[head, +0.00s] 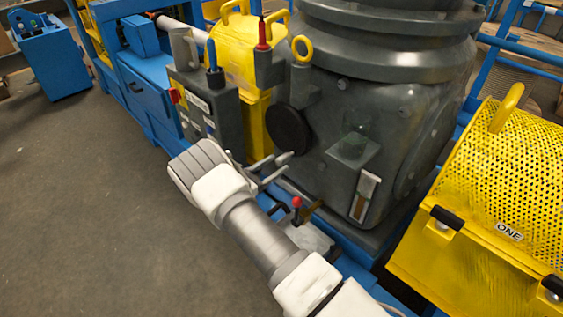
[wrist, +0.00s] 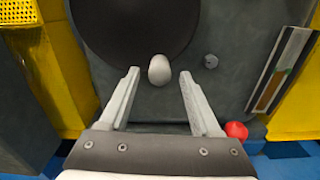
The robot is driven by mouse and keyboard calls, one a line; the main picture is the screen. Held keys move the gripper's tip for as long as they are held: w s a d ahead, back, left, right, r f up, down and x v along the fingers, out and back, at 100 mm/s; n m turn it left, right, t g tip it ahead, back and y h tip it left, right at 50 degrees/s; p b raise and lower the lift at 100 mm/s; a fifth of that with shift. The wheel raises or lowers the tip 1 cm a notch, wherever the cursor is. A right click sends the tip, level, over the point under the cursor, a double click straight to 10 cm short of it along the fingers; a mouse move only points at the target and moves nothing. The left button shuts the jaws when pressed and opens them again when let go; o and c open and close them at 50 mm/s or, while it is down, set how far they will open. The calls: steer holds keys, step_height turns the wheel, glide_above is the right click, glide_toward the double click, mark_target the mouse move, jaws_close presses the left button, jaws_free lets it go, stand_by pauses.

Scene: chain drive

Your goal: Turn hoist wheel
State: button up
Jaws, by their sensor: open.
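The hoist wheel is a black disc (head: 287,130) on the side of the grey machine housing, and its lower part fills the top of the wrist view (wrist: 125,30). A pale rounded knob (head: 284,158) sticks out at its lower edge; it also shows in the wrist view (wrist: 159,70). My gripper (head: 270,167) is open just in front of the knob. In the wrist view my gripper (wrist: 160,76) has one fingertip on each side of the knob, with gaps on both sides. How far the tips reach along the knob is hard to tell.
A red-knobbed lever (head: 297,202) stands below my gripper and shows at the right finger's base (wrist: 236,130). A grey control box (head: 208,112) is left of the wheel. Yellow perforated guard (head: 505,170) stands right. Open floor (head: 80,210) lies left.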

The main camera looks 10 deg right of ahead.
mark_target(282, 161)
steer(key=shift+x, duration=1.7)
jaws_close()
